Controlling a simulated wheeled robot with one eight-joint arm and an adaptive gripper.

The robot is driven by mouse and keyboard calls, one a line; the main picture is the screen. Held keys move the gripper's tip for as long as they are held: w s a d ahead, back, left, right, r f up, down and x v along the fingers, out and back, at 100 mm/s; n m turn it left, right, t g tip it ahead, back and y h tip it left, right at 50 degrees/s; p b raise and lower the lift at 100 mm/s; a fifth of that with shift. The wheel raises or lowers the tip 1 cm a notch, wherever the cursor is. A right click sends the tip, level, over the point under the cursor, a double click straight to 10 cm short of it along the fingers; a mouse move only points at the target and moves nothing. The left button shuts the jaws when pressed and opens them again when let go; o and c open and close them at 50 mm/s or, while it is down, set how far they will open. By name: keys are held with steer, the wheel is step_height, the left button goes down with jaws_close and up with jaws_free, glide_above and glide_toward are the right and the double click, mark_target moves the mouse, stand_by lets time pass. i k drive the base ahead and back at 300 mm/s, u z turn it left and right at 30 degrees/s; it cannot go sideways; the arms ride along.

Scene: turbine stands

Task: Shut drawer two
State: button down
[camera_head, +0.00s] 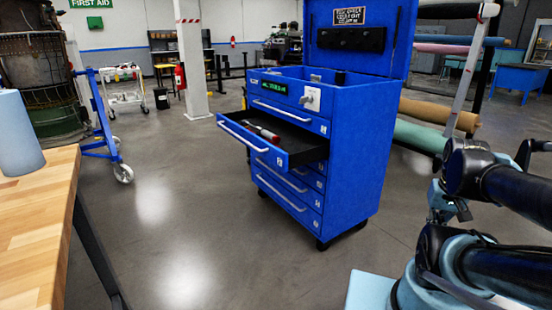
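A blue tool chest (350,170) stands upright on the floor in the middle of the head view, with its lid raised. Its second drawer from the top, drawer two (242,137), is pulled far out toward the left front. A red-handled tool (262,133) lies inside its dark tray. The drawer above and the drawers below look shut. My arm (500,190) is folded at the lower right, well apart from the chest and the drawer. I cannot make out my gripper's fingers in this view.
A wooden workbench (38,225) fills the left front, with a blue-grey roll (18,135) on it. A blue wheeled frame (104,125) stands behind it. Fabric rolls (430,112) lie on a rack right of the chest. Floor before the drawer is clear.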

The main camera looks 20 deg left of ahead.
mark_target(298, 147)
steer(key=k, duration=1.2)
steer(key=u, duration=0.7)
steer(key=i, duration=1)
